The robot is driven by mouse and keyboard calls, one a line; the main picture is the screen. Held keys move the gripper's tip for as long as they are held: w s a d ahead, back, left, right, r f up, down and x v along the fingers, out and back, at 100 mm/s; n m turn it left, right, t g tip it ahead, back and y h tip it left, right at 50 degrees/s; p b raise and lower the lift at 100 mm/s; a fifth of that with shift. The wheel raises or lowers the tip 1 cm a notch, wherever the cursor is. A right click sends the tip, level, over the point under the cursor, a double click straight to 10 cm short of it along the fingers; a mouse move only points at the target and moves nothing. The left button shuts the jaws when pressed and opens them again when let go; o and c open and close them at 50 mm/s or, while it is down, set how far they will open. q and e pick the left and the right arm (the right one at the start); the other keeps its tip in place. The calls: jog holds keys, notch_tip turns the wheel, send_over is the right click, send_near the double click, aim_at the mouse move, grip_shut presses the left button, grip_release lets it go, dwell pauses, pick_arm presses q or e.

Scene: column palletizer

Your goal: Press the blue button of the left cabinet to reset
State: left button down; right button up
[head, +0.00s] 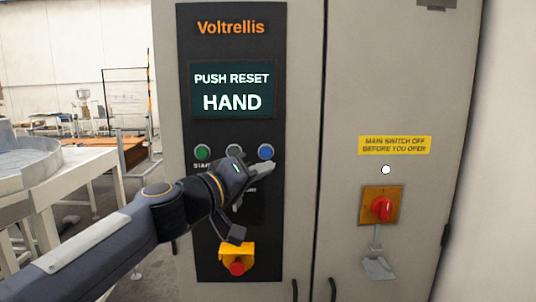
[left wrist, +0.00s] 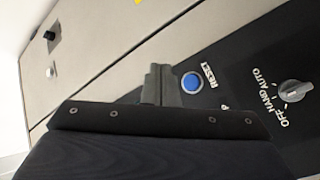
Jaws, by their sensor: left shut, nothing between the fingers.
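The blue button (head: 265,152) sits at the right end of the button row on the black panel of the cabinet (head: 305,200). In the left wrist view the blue button (left wrist: 192,83) has the label RESET beside it. My left gripper (head: 268,169) is shut and empty, its fingertips just below the button in the head view. In the left wrist view the fingers (left wrist: 162,84) show right beside the button; whether they touch the panel I cannot tell. The screen (head: 232,90) reads PUSH RESET HAND. My right gripper is not in view.
A red emergency stop (head: 237,267) on a yellow box is below. A red main switch (head: 381,208) is on the right door. The selector knob (left wrist: 292,90) shows in the left wrist view.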

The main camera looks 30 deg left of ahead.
aim_at(266, 152)
pick_arm(q)
jog(key=shift+w, duration=0.1)
jog(key=shift+w+a+p, duration=0.15)
jog(key=shift+w+a, duration=0.6)
jog(key=shift+w, duration=0.45)
jog(key=shift+w+a+p, duration=0.15)
jog(key=shift+w+a, duration=0.65)
jog(key=shift+w, duration=0.4)
jog(key=shift+w+a+p, duration=0.15)
jog(key=shift+w+a, duration=0.6)
jog(key=shift+w, duration=0.45)
jog(key=shift+w, duration=0.1)
jog(key=shift+w+a+f, duration=0.1)
jog(key=shift+w, duration=0.05)
jog(key=shift+w+a, duration=0.1)
jog(key=shift+w, duration=0.05)
